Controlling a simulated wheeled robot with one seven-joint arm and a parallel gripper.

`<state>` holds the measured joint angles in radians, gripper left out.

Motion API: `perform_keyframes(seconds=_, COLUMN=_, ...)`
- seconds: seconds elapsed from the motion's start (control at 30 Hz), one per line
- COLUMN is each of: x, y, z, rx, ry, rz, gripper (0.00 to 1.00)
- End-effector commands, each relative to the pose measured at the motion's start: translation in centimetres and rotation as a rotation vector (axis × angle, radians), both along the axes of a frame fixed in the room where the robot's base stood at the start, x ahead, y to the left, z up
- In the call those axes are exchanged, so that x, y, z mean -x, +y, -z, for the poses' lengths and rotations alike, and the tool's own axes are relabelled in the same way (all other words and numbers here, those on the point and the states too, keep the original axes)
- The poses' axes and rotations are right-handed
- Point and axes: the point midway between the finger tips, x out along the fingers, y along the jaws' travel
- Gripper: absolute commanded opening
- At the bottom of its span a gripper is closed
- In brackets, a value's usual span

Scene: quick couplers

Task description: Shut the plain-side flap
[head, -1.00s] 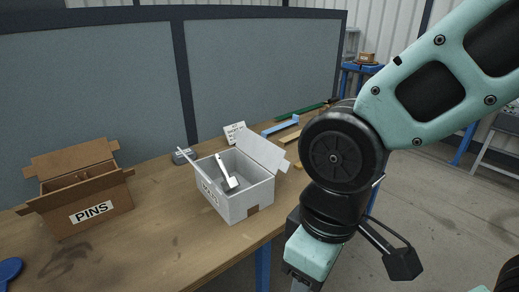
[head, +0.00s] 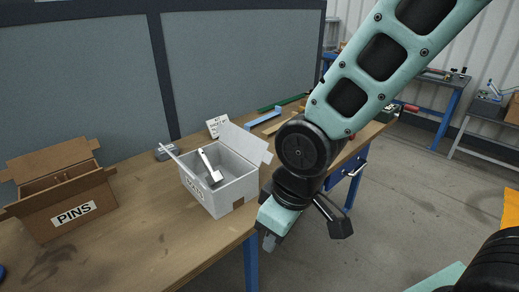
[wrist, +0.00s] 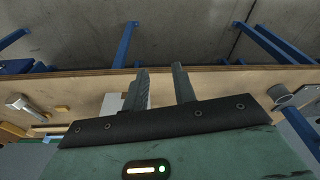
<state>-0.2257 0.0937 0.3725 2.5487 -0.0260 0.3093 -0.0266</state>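The white box (head: 235,195) stands near the table's front edge with its top open. A wide flap (head: 246,142) on its right far side stands up, leaning outward. A second flap (head: 174,156) at the left, above the lettered wall, shows nearly edge-on and is also raised. A pale bracket-like part (head: 210,168) shows at the box opening. My gripper (head: 268,242) points down in front of the box's right side, apart from it. In the wrist view its two fingers (wrist: 161,70) are spread with nothing between them. A pale panel (wrist: 112,103) shows behind them; I cannot tell which part it is.
A brown open carton marked PINS (head: 75,213) stands at the left. A printed card (head: 216,125) and a grey part (head: 167,151) lie behind the white box. A blue bar (head: 263,117) lies farther right.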

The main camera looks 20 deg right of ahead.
Motion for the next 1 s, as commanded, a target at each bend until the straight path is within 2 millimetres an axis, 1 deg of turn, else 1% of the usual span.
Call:
perform_keyframes(seconds=0.03, x=-2.2, y=-0.8, z=1.2, rx=-0.027, ry=-0.025, rz=0.019, gripper=0.27)
perform_keyframes(seconds=0.1, x=-5.1, y=-1.6, z=2.7, rx=-0.079, ry=-0.083, rz=0.028, gripper=0.27)
perform_keyframes(seconds=0.2, x=-8.6, y=-2.8, z=4.7, rx=-0.168, ry=-0.166, rz=0.044, gripper=0.27)
perform_keyframes(seconds=0.3, x=-11.4, y=-4.1, z=6.4, rx=-0.274, ry=-0.251, rz=0.070, gripper=0.27)
perform_keyframes(seconds=0.4, x=-13.5, y=-5.4, z=7.6, rx=-0.395, ry=-0.343, rz=0.110, gripper=0.27)
perform_keyframes(seconds=0.53, x=-15.3, y=-7.4, z=8.3, rx=-0.568, ry=-0.475, rz=0.192, gripper=0.27)
perform_keyframes(seconds=0.67, x=-16.3, y=-10.0, z=7.9, rx=-0.747, ry=-0.630, rz=0.309, gripper=0.27)
perform_keyframes(seconds=0.8, x=-16.3, y=-13.1, z=6.8, rx=-0.907, ry=-0.794, rz=0.448, gripper=0.27)
perform_keyframes(seconds=0.9, x=-16.1, y=-14.9, z=6.0, rx=-0.982, ry=-0.887, rz=0.524, gripper=0.27)
perform_keyframes(seconds=1.0, x=-15.8, y=-16.0, z=5.5, rx=-1.023, ry=-0.942, rz=0.571, gripper=0.27)
